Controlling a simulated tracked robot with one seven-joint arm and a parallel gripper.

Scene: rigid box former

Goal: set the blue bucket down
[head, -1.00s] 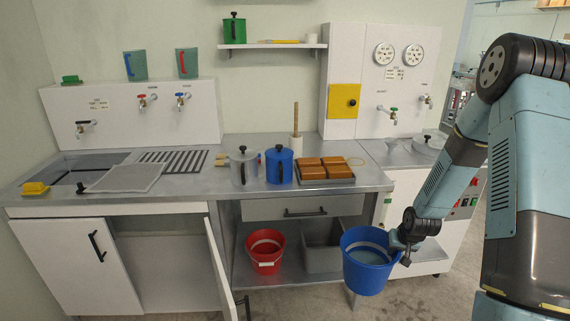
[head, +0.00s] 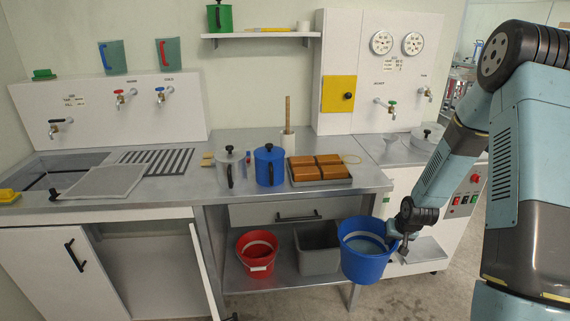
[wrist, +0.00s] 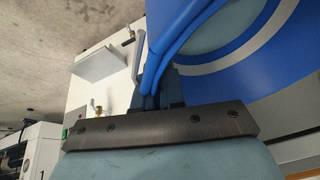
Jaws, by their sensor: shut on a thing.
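The blue bucket (head: 366,262) hangs upright from my gripper (head: 397,240) in the head view, in front of the right end of the lower shelf. It has a pale band inside and what looks like bluish contents. My gripper is shut on its right rim or handle; which of the two I cannot tell. In the wrist view the blue bucket (wrist: 215,75) fills the upper right, close against the gripper (wrist: 160,100). Whether the bucket's bottom touches anything is not clear.
The lower shelf (head: 262,284) holds a red bucket (head: 258,262) and a grey bin (head: 318,255), just left of the blue bucket. A cabinet door (head: 207,270) stands open further left. Grey floor (head: 400,302) is free at the lower right. The counter (head: 375,182) overhangs the shelf.

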